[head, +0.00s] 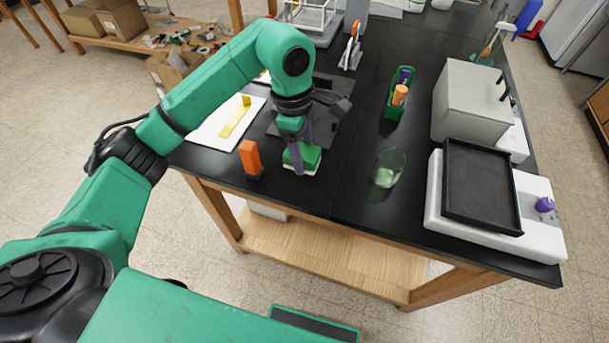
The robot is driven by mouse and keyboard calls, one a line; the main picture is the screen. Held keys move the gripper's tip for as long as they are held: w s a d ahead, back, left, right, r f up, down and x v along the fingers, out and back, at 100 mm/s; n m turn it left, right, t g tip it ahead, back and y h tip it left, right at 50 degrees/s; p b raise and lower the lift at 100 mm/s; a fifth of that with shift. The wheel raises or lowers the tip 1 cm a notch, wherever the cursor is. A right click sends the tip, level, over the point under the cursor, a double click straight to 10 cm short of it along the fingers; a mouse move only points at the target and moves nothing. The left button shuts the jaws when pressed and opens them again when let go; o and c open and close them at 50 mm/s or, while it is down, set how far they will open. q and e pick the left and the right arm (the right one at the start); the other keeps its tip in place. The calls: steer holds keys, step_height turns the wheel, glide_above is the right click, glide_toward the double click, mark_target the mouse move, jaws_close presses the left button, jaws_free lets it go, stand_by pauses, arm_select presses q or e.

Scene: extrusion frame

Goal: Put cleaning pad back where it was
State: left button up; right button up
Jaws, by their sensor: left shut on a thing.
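The cleaning pad (309,156) is a green block with a pale underside, low at the front left part of the black table (335,205). My left gripper (298,160) points down from above and is shut on the pad. The fingers cover part of it. I cannot tell whether the pad touches the table top. My right gripper is not in view.
An orange upright object (250,158) stands close to the left of the pad. A clear glass (388,167) stands to the right, with a green holder (399,95) behind it. A black tray (482,185) rests on a white device. The table's front edge is close.

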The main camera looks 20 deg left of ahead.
mark_target(306, 188)
arm_select(q)
steer(key=f, duration=0.3)
steer(key=f+p, duration=0.1)
steer(key=f, duration=0.3)
steer(key=f+p, duration=0.1)
steer(key=f, duration=0.2)
steer(key=shift+w+f, duration=0.25)
steer(key=shift+w, duration=0.05)
steer(key=shift+w+f, duration=0.1)
steer(key=shift+f, duration=0.1)
steer(key=o, duration=1.5)
steer(key=shift+c, duration=0.2)
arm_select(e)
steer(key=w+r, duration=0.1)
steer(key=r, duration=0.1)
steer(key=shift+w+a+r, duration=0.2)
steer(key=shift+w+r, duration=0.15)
